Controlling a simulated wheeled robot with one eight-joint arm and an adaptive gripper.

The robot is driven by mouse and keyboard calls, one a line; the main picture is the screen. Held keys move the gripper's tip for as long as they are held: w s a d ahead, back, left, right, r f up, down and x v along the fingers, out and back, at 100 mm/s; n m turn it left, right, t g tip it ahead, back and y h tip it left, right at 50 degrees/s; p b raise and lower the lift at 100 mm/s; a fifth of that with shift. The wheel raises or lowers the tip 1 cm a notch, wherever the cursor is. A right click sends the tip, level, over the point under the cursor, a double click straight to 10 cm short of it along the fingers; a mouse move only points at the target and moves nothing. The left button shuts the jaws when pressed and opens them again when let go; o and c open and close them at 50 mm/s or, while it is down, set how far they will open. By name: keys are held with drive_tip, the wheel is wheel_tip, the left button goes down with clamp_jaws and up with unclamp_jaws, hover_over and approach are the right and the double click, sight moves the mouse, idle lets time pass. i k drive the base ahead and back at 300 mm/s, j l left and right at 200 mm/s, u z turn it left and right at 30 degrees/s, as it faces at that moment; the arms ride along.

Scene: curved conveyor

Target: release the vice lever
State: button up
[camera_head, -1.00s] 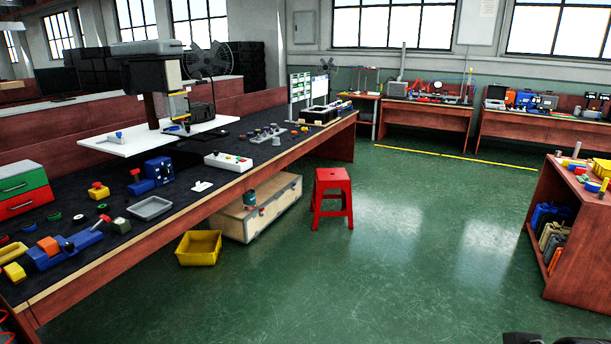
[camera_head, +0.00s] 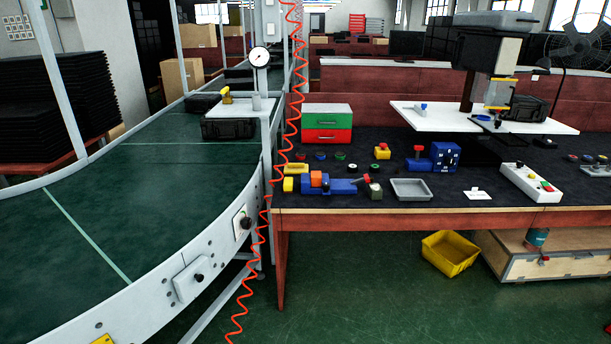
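A blue vice-like tool (camera_head: 343,187) lies on the dark bench top, close to the front edge. Behind and to the right is a blue box-shaped device (camera_head: 442,157) with a red T-handle (camera_head: 418,149). My gripper is not in view.
The curved green conveyor (camera_head: 110,235) fills the left, with a black case (camera_head: 228,128) on it. A coiled orange hose (camera_head: 286,165) hangs between conveyor and bench. A grey tray (camera_head: 411,189) lies right of the vice. A yellow bin (camera_head: 450,252) stands on the floor.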

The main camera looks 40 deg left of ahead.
sight(365, 178)
drive_tip(key=i+l+u, duration=0.3)
drive_tip(key=l+u, duration=0.35)
drive_tip(key=i+l+u, duration=0.3)
drive_tip(key=l+u, duration=0.65)
drive_tip(key=l, duration=0.15)
drive_tip(key=i+l, duration=0.15)
drive_tip(key=l, duration=0.2)
drive_tip(key=i+l, duration=0.3)
drive_tip(key=i, duration=0.2)
drive_tip(key=i+l+z, duration=0.15)
drive_tip(key=i, duration=0.4)
drive_tip(key=i+l, duration=0.3)
drive_tip(key=i, duration=0.2)
drive_tip(key=i+l+z, duration=0.1)
drive_tip(key=i+l, duration=0.15)
drive_tip(key=i, duration=0.3)
